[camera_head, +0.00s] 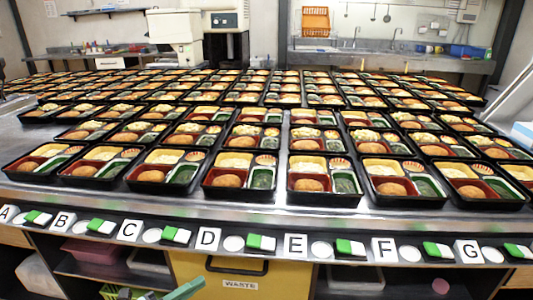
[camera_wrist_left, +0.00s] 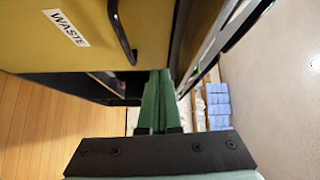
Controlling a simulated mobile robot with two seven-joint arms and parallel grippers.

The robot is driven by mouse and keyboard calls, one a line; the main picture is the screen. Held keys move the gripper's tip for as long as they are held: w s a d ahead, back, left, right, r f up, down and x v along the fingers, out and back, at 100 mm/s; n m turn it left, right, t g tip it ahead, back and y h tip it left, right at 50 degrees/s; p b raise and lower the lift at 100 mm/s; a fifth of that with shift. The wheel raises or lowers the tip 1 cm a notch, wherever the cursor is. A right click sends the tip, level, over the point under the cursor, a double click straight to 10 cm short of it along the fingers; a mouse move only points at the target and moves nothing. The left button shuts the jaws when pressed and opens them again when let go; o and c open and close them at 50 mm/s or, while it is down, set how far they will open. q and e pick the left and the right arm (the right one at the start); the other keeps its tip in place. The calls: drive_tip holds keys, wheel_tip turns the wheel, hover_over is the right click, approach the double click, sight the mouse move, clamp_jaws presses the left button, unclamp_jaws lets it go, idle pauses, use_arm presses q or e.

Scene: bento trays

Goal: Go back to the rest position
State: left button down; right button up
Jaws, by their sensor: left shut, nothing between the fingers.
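My left gripper (camera_head: 184,290) shows only as green fingers at the bottom edge of the head view, in front of the yellow waste drawer (camera_head: 212,285) and below the table's front edge. In the left wrist view the two green fingers of my left gripper (camera_wrist_left: 161,78) lie side by side, closed, with nothing between them. The waste drawer (camera_wrist_left: 95,25) with its dark handle fills the upper left there. The fingers appear apart from it. My right gripper is not in view.
The steel table (camera_head: 130,203) bears many black bento trays (camera_head: 239,190) in rows. Lettered cards, white discs and green-and-white blocks line its front edge. Open shelves (camera_head: 110,272) with bins lie below, left of the drawer. In the wrist view, wooden floor (camera_wrist_left: 40,130) shows at left.

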use_arm(q)
drive_tip(key=s+d+f+n+y, duration=0.25)
drive_tip(key=s+n+y, duration=0.35)
drive_tip(key=n, duration=0.5)
drive_tip(key=s+d+f+n+y, duration=0.2)
drive_tip(key=s+f+n+y, duration=0.15)
drive_tip(key=s+n, duration=0.6)
drive_tip(key=s+a+r+n+g+p, duration=0.2)
drive_tip(key=r+p, duration=0.7)
drive_tip(key=p, duration=1.1)
drive_tip(key=shift+s+n+g+y, duration=0.45)
drive_tip(key=shift+s+n+g, duration=0.25)
drive_tip(key=shift+s, duration=0.5)
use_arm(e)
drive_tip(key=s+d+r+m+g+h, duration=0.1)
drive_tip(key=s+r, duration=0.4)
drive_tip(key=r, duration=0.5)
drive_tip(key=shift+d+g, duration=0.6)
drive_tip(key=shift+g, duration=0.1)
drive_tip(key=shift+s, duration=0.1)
